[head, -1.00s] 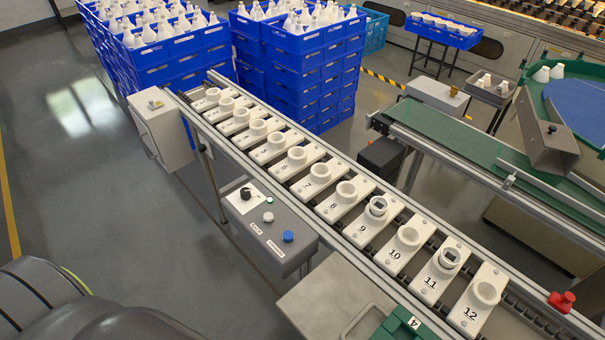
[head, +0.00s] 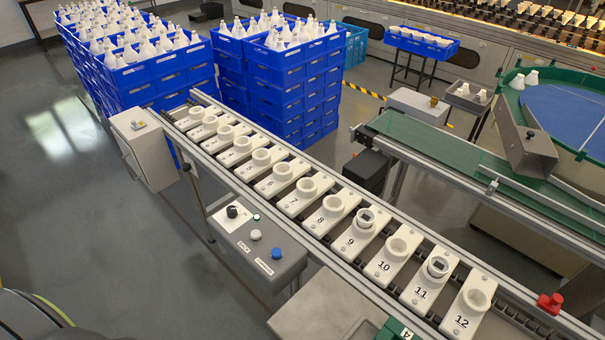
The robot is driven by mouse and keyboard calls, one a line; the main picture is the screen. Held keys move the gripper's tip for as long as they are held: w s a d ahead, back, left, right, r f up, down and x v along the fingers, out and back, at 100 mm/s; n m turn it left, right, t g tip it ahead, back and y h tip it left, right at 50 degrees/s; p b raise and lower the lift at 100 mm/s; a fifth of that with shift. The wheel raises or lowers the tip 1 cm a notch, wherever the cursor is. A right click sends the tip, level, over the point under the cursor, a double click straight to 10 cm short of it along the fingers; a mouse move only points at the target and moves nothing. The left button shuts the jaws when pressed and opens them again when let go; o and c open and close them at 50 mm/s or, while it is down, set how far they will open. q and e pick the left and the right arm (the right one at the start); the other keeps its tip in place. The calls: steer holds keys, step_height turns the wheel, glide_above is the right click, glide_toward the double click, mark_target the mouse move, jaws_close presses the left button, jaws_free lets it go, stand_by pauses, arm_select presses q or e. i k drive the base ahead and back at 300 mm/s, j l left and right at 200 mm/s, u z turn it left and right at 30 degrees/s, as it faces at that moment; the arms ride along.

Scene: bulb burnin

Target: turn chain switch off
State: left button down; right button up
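A grey control box (head: 287,262) is fixed to the near side of the chain conveyor (head: 297,225). On its light panel is a black rotary knob (head: 233,211), with a small green spot (head: 257,217) beside it. A white button (head: 256,235) and a blue button (head: 277,253) sit to the right, with small labels near them. The knob seems to be the chain switch, but its setting is too small to read. Neither gripper is in view, and nothing touches the box.
Numbered white holders with sockets line the conveyor. A grey cabinet (head: 146,150) stands at its far left end. Blue crates (head: 150,85) of bulbs are stacked behind. A red button (head: 550,303) is on the right rail. The floor left of the box is clear.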

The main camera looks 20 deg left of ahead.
mark_target(232, 212)
steer(key=j+u, duration=0.6)
steer(key=u, duration=0.15)
steer(key=z, duration=0.35)
steer(key=j+z, duration=1.5)
steer(key=k+l, duration=0.05)
